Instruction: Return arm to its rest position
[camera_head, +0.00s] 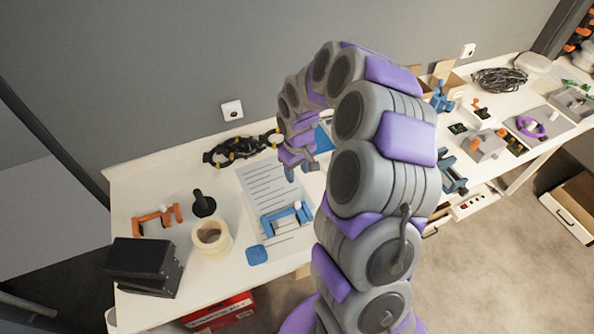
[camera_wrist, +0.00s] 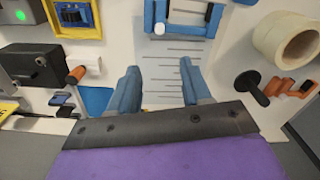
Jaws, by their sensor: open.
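My grey and purple arm rises in front of the table in the head view and bends down at its far end. My gripper (camera_head: 300,168) hangs above the far part of the table, by the lined sheet (camera_head: 265,185). In the wrist view my gripper (camera_wrist: 163,88) shows two blue fingers spread apart with nothing between them. The lined sheet (camera_wrist: 172,62) lies beyond and below the fingers. A blue clamp-like part (camera_head: 287,218) lies on the sheet and also shows at the top of the wrist view (camera_wrist: 183,30).
Near the sheet are a tape roll (camera_head: 211,238), a black-handled tool (camera_head: 203,204), an orange part (camera_head: 157,218), black boxes (camera_head: 145,266) and a dark cable chain (camera_head: 240,150). The grey wall (camera_head: 170,70) stands behind the table. Tools and small devices crowd the table's right side.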

